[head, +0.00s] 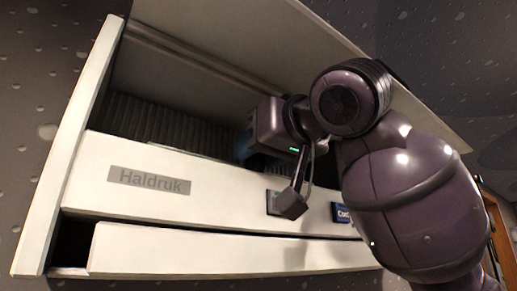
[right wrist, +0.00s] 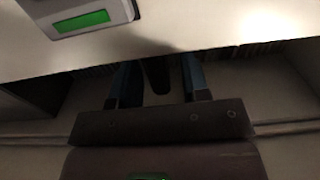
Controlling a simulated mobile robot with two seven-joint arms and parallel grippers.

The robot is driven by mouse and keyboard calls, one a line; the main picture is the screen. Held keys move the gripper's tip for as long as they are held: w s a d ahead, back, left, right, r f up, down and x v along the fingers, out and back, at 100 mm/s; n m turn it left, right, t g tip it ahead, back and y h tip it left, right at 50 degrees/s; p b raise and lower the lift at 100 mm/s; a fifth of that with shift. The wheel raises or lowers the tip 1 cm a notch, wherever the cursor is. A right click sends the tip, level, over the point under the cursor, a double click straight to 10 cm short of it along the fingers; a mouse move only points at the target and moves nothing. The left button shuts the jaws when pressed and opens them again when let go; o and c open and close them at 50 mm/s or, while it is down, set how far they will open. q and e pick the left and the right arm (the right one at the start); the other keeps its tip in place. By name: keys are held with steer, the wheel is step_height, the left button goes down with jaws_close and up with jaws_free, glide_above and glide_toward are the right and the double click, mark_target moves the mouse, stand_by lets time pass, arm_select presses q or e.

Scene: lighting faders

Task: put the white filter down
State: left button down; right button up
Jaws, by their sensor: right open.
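I cannot make out a separate white filter in either view. A white unit marked "Haldruk" (head: 240,205) shows tilted in the head view, with a raised white panel (head: 340,45) above its open, dark inside. My right gripper (head: 243,145) reaches into this opening, its fingers mostly hidden behind the unit's front and my arm. In the right wrist view its two blue fingers (right wrist: 159,82) stand apart, open. A dark narrow shape (right wrist: 158,72) shows between them; I cannot tell what it is or whether they touch it. My left gripper is not in view.
Dark ribbed fins (head: 150,120) line the unit's inside. A small panel with a green display (right wrist: 82,22) is on its front, and a blue label (head: 342,213) sits farther right. A long white flap (head: 200,250) runs along the bottom. The surrounding wall (head: 40,75) is dark and spotted.

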steer(key=b+v, duration=0.2)
steer(key=v, duration=1)
steer(key=shift+b, duration=0.35)
